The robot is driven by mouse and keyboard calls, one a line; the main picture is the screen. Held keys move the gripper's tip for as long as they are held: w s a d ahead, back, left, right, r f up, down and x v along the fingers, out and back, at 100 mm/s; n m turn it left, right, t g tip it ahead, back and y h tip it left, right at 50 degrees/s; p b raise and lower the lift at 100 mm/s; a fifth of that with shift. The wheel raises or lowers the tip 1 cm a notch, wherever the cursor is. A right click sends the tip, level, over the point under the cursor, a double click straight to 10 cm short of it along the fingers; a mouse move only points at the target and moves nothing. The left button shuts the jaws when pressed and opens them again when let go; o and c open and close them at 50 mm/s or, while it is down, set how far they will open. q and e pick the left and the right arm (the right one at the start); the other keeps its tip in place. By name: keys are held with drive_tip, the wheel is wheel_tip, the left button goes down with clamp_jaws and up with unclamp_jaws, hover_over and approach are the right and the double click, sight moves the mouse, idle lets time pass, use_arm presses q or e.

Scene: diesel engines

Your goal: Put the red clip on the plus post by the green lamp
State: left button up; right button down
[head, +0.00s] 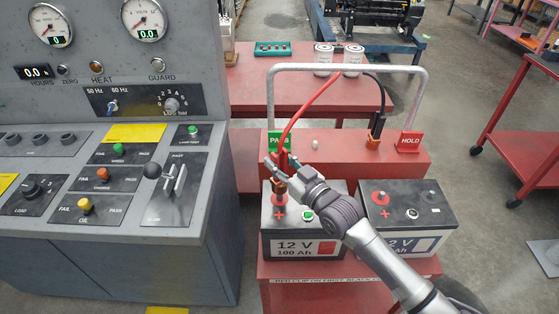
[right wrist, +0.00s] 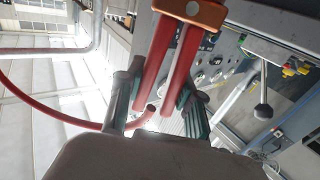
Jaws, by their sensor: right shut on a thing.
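My right gripper (head: 279,166) is shut on the red clip, above the left battery (head: 285,225). In the right wrist view, the red clip (right wrist: 168,65) has its two red handles between the fingers, with its copper jaw at the top edge. In the head view, the copper jaw (head: 280,187) is right over the red plus post (head: 280,200) of the left battery; I cannot tell whether they touch. The green lamp (head: 308,215) is on this battery, right of the post. The right battery (head: 418,222) has its own red plus post (head: 380,198) and a pale lamp (head: 412,213). My left gripper is out of view.
The batteries stand on a red cart (head: 350,268) with a grey rail (head: 350,68). A black clip (head: 376,128) sits on the raised red shelf between the PASS (head: 279,141) and HOLD (head: 409,142) signs. A grey control console (head: 205,225) stands close on the left.

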drive_tip(key=shift+f+b, duration=1.2)
drive_tip(key=shift+f, duration=0.7)
drive_tip(key=c, duration=0.7)
unclamp_jaws()
drive_tip(key=shift+f, duration=0.1)
drive_tip(key=v, duration=1.2)
